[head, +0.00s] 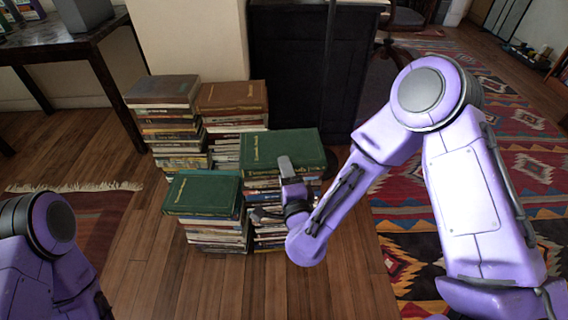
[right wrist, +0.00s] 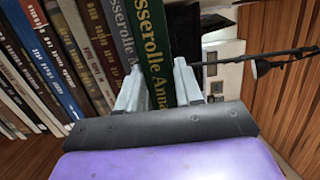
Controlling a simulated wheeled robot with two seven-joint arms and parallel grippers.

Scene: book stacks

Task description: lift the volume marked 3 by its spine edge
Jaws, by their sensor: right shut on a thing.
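A green book (head: 270,150) lies flat on top of the front right stack, its titled spine toward me. My right gripper (head: 287,168) is at that spine edge, shut on the green book. In the right wrist view the two fingers (right wrist: 158,88) stand on either side of the green book (right wrist: 150,35), whose spine shows part of a title. I cannot read a 3 on any volume. Another green book (head: 203,192) tops the front left stack. Only part of my left arm shows at the lower left; its gripper is out of view.
Brown books top the back right stack (head: 232,97) and back left stack (head: 163,90), close behind. A dark cabinet (head: 285,70) stands behind the stacks, and a dark table (head: 65,45) at left. Wooden floor (head: 160,285) is clear in front; a patterned rug (head: 480,110) lies right.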

